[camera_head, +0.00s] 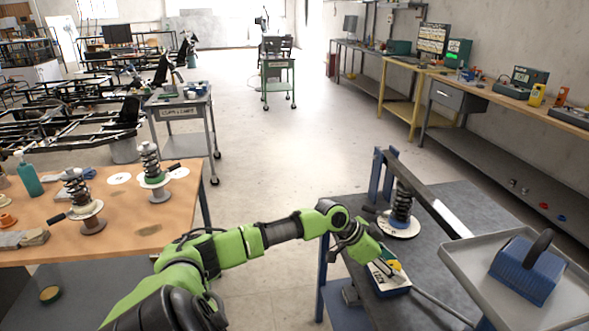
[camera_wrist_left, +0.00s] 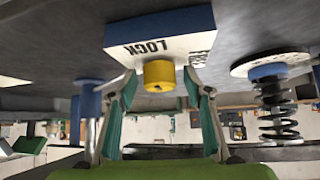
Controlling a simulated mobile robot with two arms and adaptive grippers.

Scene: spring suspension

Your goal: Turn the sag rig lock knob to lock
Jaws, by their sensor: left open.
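The lock knob is a yellow round cap (camera_wrist_left: 158,75) on a white and blue box (camera_wrist_left: 160,35) marked LOCK, which shows upside down in the left wrist view. A second label beside LOCK is partly cut off from reading. In the head view the box (camera_head: 391,289) sits at the front left of the sag rig's grey bench. My left gripper (camera_wrist_left: 159,85) is open, with one finger on each side of the knob. I cannot tell whether the fingers touch it. In the head view my left gripper (camera_head: 388,261) is over the box and partly covers the knob. My right gripper is not in view.
Behind the box stand the rig's coil spring (camera_head: 402,205) on a white disc and a blue post (camera_head: 377,177). A grey tray (camera_head: 470,265) with a blue, black-handled weight (camera_head: 527,270) is at right. A wooden table (camera_head: 130,230) with spring units stands left.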

